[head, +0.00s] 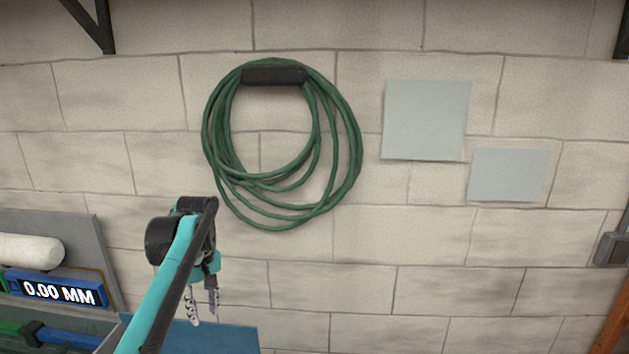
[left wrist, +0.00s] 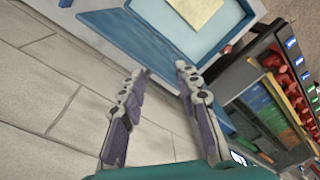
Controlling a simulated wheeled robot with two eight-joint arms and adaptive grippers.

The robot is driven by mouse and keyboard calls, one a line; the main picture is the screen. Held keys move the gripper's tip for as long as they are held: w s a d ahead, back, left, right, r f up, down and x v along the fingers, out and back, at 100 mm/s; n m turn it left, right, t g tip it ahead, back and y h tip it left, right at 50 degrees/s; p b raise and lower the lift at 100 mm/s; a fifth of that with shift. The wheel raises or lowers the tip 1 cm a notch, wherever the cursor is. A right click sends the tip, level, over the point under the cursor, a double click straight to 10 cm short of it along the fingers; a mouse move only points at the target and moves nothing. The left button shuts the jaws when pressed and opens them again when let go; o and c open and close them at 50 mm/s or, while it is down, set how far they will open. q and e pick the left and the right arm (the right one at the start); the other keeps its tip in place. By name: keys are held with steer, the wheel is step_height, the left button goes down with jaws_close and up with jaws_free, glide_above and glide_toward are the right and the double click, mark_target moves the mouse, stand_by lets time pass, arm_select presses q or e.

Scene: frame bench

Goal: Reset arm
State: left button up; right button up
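My left arm comes up from the bottom left in the head view. Its gripper (head: 203,308) points down in front of the block wall, with a gap between its two fingers. In the left wrist view the gripper (left wrist: 160,72) has its fingers spread apart, with nothing between them. My right gripper is in neither view.
A coiled green hose (head: 350,150) hangs on the block wall beside two pale sheets (head: 426,120). A blue panel (head: 228,340) lies below the gripper. A display reading 0.00 MM (head: 60,290) stands at left. A yellow note (left wrist: 196,10) and red items (left wrist: 278,68) show in the wrist view.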

arm_select(q)
steer(key=s+d+f+m+t+b, duration=0.3)
steer(key=s+d+f+m+b, duration=0.1)
steer(key=s+f, duration=0.7)
steer(key=s+d+f+m+t+b, duration=0.3)
steer(key=s+f+m+t+b, duration=0.1)
steer(key=s+f, duration=0.7)
steer(key=shift+s+d+f+m+h+b, duration=0.3)
steer(key=shift+d+m+h+b, duration=0.1)
steer(key=shift+m+b, duration=0.5)
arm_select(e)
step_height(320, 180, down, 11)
